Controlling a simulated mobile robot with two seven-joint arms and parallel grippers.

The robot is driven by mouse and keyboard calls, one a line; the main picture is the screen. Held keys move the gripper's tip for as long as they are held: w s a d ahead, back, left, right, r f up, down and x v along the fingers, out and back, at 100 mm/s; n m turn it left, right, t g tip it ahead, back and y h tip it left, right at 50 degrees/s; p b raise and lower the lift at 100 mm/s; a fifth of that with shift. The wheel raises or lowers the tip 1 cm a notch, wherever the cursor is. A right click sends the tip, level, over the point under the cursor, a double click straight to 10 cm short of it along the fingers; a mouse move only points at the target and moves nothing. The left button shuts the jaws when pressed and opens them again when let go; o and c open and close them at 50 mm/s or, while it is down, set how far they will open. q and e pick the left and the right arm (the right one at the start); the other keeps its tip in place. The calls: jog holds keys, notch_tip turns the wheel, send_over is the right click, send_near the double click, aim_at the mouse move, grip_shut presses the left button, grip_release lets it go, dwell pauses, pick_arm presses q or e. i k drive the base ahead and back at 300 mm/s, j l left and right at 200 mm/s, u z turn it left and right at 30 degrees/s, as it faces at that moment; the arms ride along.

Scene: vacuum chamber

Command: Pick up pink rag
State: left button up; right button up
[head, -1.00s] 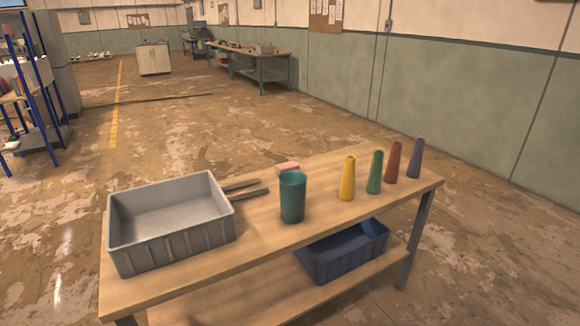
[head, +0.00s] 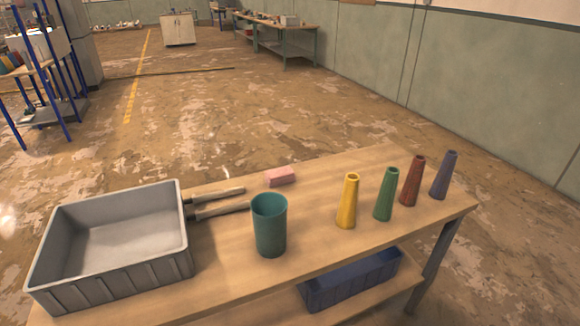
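The pink rag (head: 281,177) is a small pink block-like shape lying on the wooden table (head: 322,183), near its far edge. It sits behind the teal cup (head: 269,226) and to the right of two wooden-looking sticks or handles (head: 219,203). All of its top and near side show, and nothing touches it. Neither of my grippers shows in the head view.
A grey bin (head: 110,246) stands at the table's left end. Yellow (head: 347,202), green (head: 386,195), red (head: 412,182) and purple (head: 444,176) cones stand on the right. A blue bin (head: 350,281) sits on the lower shelf. Bare tabletop surrounds the rag.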

aim_at(277, 176)
jog(key=i+l, duration=0.75)
jog(key=i, duration=0.15)
jog(key=j+u, duration=0.05)
